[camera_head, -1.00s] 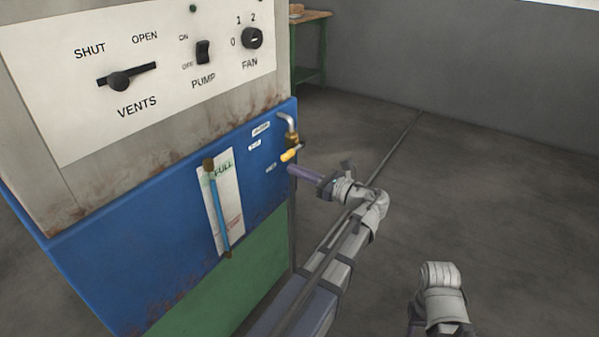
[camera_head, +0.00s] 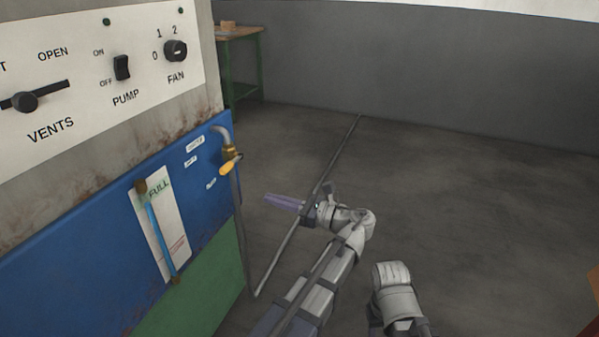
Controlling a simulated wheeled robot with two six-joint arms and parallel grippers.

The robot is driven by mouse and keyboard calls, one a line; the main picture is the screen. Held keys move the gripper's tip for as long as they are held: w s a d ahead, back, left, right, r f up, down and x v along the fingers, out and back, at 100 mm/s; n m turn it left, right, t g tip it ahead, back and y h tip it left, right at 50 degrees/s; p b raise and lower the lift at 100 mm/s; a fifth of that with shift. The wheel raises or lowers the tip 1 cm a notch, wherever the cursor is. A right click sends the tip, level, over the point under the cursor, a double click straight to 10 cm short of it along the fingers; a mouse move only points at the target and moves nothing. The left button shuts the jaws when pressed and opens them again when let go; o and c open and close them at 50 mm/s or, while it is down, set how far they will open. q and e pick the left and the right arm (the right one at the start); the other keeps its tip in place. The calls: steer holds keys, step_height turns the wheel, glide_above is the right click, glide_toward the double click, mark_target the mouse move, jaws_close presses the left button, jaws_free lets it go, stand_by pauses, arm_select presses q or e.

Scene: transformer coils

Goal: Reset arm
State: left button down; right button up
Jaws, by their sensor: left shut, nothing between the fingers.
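My left arm reaches in from the bottom middle. Its gripper (camera_head: 284,203) has purple-grey fingers that point left and are shut with nothing between them. It hangs over the floor, to the right of the blue cabinet (camera_head: 85,235), with a gap between the fingertips and the cabinet's edge. The brass valve with a yellow handle (camera_head: 230,165) on the cabinet is up and left of the fingertips, apart from them. Part of my right arm shows at the bottom, right of the left arm; its gripper is out of view.
The cabinet's white panel (camera_head: 85,85) carries the vents lever, pump switch and fan knob. A level gauge (camera_head: 160,230) is on the blue front. A thin pipe (camera_head: 300,215) crosses the floor behind my left gripper. A green-legged table (camera_head: 240,50) stands at the back.

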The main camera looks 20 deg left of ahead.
arm_select(q)
steer(key=shift+f, duration=0.1)
steer(key=s+f+n+h, duration=0.4)
steer(key=f+n+h, duration=0.2)
steer(key=f, duration=0.4)
steer(key=s+f+n+h, duration=0.3)
steer(key=f+n+h, duration=0.25)
steer(key=f, duration=0.35)
steer(key=s+d+n+g+h+p, duration=0.1)
steer(key=s+d+h+p, duration=0.2)
steer(key=d, duration=0.7)
steer(key=s+d+n+h+p, duration=0.1)
steer(key=s+d+n+h, duration=0.15)
steer(key=s+d, duration=0.55)
step_height(320, 180, up, 38)
steer(key=w+d+p, duration=0.2)
steer(key=p, duration=3.5)
steer(key=shift+w+f+m, duration=0.2)
steer(key=shift+m, duration=0.1)
steer(key=shift+a, duration=0.1)
